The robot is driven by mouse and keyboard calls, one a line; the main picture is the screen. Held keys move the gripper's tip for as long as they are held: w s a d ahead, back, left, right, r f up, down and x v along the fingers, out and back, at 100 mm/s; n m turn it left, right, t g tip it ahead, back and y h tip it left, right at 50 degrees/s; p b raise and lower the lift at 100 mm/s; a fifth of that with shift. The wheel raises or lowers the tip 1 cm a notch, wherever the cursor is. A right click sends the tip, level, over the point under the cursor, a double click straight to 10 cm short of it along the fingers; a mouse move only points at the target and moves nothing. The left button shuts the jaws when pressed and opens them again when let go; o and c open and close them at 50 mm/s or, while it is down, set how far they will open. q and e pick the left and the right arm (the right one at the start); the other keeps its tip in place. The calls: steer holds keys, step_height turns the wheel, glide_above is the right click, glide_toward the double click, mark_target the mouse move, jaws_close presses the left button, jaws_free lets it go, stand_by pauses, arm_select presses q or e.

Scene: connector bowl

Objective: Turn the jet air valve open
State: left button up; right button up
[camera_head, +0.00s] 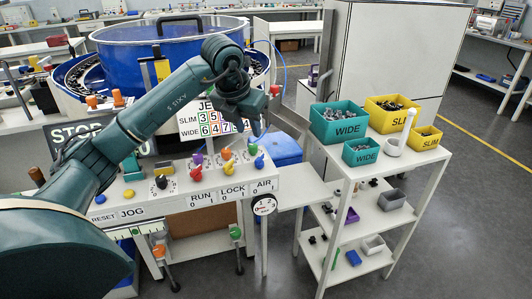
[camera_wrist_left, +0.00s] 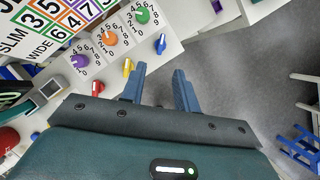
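A white control panel holds a row of small knobs: a red one (camera_head: 195,174) by RUN, a yellow one (camera_head: 231,167) by LOCK and a blue one (camera_head: 259,162) by AIR, each group with 0 and 1 marks. The blue AIR knob also shows in the left wrist view (camera_wrist_left: 160,43), uncovered, just beyond the fingertips. My left gripper (camera_wrist_left: 158,71) is open and empty, its two fingers apart. In the head view it (camera_head: 260,122) hangs above the right end of the panel, apart from the blue knob. My right gripper is not in view.
Purple (camera_head: 197,158), orange (camera_head: 226,153) and green (camera_head: 252,149) dial knobs sit close behind. A blue feeder bowl (camera_head: 160,50) stands behind. A white cart (camera_head: 425,165) with teal and yellow bins stands to the right.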

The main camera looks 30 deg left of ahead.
mark_target(259, 157)
arm_select(q)
steer(key=x, duration=1.1)
steer(key=shift+d+f, duration=0.1)
steer(key=shift+f, duration=0.1)
steer(key=shift+c, duration=0.2)
jaws_close()
